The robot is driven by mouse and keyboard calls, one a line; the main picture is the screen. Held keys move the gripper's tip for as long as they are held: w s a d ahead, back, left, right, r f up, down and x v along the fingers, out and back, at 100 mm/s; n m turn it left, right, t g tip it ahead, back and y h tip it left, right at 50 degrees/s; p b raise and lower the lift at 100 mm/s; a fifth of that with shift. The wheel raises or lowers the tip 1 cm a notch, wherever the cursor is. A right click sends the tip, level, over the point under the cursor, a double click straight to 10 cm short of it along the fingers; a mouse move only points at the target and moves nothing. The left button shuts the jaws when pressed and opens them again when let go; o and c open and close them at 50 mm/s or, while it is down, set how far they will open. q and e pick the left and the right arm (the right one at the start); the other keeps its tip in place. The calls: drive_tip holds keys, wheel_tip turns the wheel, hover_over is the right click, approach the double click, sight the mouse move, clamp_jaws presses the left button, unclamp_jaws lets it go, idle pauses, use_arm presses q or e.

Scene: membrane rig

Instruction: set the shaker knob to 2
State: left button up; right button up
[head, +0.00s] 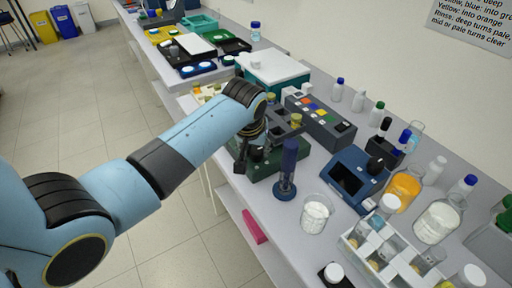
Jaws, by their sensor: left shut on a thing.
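The shaker appears to be the dark green device (262,170) with grey trays on top, at the middle of the bench in the head view. My left gripper (246,155) is at its front left edge, pointing down, with the arm coming in from the left. The gripper is shut on a small part there, apparently the shaker knob. The gripper hides the knob, so its setting cannot be read. My right gripper is not in view.
A grey box with coloured buttons (318,118) and a blue device with a dark screen (350,180) stand behind.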

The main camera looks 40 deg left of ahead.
use_arm(q)
drive_tip(key=m+h, duration=0.1)
drive_tip(key=m, duration=0.2)
drive_tip(key=m+h, duration=0.1)
drive_tip(key=m, duration=0.2)
drive_tip(key=shift+a+h, duration=0.2)
drive_tip(key=shift+h, duration=0.1)
drive_tip(key=shift+m+g+h, duration=0.4)
drive_tip(key=shift+m+h, duration=0.4)
drive_tip(key=shift+m, duration=1.9)
drive_tip(key=o, duration=1.1)
drive_tip(key=shift+o, duration=0.2)
drive_tip(key=shift+r, duration=0.15)
drive_tip(key=v, duration=1.1)
drive_tip(key=shift+a+r, duration=0.25)
drive_tip(key=shift+r, duration=0.05)
drive_tip(key=shift+s, duration=0.1)
